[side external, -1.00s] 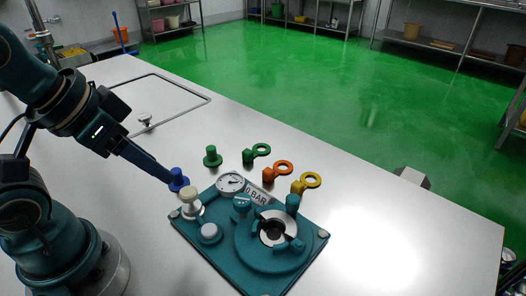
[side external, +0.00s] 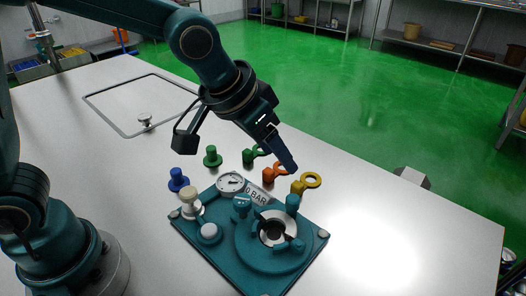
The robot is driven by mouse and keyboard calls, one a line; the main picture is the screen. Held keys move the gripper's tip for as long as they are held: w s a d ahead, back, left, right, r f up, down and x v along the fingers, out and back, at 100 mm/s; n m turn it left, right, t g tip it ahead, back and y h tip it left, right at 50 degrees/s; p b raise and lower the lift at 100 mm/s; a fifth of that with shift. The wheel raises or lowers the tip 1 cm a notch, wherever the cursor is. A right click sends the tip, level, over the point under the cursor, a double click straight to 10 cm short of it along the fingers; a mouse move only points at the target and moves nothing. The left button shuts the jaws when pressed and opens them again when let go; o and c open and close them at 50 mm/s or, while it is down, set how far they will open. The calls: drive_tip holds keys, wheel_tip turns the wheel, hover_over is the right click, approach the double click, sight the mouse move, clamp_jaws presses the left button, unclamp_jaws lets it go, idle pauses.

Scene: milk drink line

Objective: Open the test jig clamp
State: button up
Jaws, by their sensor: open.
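The teal test jig (side external: 210,250) lies on the bench. Its round seat with a metal ring (side external: 268,218) and dark centre is at the right. Teal clamp parts stand around the ring: one upright (side external: 292,203) at the back right, one knob (side external: 242,205) at the left and an arm (side external: 296,244) at the front right. I cannot tell which is the clamp handle. A dial gauge (side external: 231,184), a cream knob (side external: 189,198) and a pale button (side external: 209,232) sit on the plate. My gripper (side external: 292,166) is open, holds nothing visible, and hangs above and behind the upright clamp part.
Blue (side external: 178,181) and green (side external: 212,157) pegs stand behind the jig. A lidded hatch (side external: 140,100) is at back left. The bench's right side is clear.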

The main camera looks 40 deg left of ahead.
sight(292, 198)
drive_tip(key=shift+m+g, duration=0.6)
drive_tip(key=shift+g, duration=0.1)
drive_tip(key=d+f, duration=0.2)
drive_tip(key=f, duration=0.1)
drive_tip(key=s+d+f, duration=0.1)
drive_tip(key=f, duration=0.1)
drive_tip(key=shift+f, duration=0.15)
drive_tip(key=shift+x, duration=2.35)
drive_tip(key=shift+w, duration=0.1)
clamp_jaws()
